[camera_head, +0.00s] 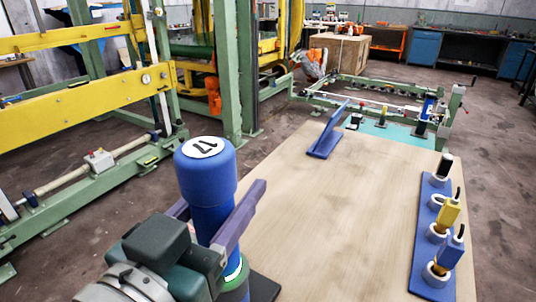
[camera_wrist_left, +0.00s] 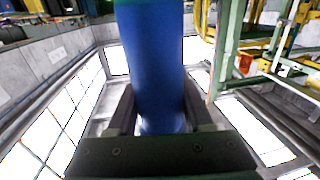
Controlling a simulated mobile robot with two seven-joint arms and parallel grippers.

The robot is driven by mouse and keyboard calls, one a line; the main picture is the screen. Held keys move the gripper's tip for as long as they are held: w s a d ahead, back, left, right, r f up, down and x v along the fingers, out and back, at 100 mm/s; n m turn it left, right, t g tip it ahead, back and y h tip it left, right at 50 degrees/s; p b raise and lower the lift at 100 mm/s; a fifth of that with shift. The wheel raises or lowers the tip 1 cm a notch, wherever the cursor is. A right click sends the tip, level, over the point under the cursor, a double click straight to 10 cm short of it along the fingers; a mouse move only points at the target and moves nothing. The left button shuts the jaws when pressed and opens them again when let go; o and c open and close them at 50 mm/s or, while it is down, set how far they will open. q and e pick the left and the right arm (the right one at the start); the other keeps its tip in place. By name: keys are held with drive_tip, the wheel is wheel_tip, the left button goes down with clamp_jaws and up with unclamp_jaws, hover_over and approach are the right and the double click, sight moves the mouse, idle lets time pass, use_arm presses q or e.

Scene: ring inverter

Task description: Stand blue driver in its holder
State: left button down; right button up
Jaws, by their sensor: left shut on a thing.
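My left gripper (camera_head: 236,222) is shut on a thick blue driver (camera_head: 207,185) at the lower left of the head view. The driver is upright or nearly so, with a white disc marked 17 on its rounded top. A green and white band shows at its lower end. The driver also fills the middle of the left wrist view (camera_wrist_left: 152,70), between the fingers. Its lower tip is hidden behind the gripper. I cannot tell which thing is its holder. My right gripper is not in view.
A blue rack (camera_head: 421,262) with white rings holds black, yellow and blue tools at the table's right side. A blue angled stand (camera_head: 325,144) is at the back. A dark flat piece (camera_head: 263,288) lies beside the driver. The middle of the wooden table (camera_head: 335,215) is clear.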

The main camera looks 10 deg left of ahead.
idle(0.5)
